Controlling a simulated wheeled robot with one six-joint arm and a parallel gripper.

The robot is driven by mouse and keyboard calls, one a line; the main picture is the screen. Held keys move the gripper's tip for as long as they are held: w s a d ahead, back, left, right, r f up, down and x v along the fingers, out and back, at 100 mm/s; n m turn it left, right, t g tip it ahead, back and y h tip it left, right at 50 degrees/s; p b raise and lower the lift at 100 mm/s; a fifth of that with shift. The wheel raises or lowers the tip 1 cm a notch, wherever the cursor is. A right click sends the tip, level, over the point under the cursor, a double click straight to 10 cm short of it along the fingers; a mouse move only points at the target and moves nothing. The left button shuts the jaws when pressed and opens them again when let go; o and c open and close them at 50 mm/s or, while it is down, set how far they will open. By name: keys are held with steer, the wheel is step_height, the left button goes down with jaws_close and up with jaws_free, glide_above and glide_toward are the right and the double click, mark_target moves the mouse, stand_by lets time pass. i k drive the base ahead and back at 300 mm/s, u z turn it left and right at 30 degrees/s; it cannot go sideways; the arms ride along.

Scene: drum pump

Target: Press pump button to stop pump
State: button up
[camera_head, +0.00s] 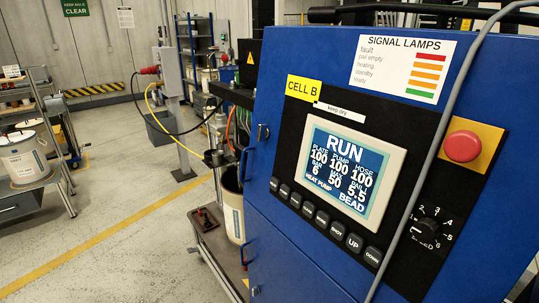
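The pump's blue control cabinet (290,60) fills the right half, marked CELL B. Its lit screen (345,170) reads RUN, with PLATE, PUMP and HOSE each at 100 and the words HEAT PUMP and BEAD at the bottom. A slanting row of black push buttons (322,219) runs below the screen. The two at the right end read UP (353,242) and DOWN (373,257). The labels further left are too small to read, so I cannot tell which is the pump button. My gripper is not in view.
A red mushroom button (462,146) sits on an orange plate right of the screen, above a numbered rotary knob (430,228). A grey cable (430,150) hangs across the panel between them and the screen. Open floor (125,200) lies to the left.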

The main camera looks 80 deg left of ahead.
mark_target(285, 191)
steer(key=u, duration=2)
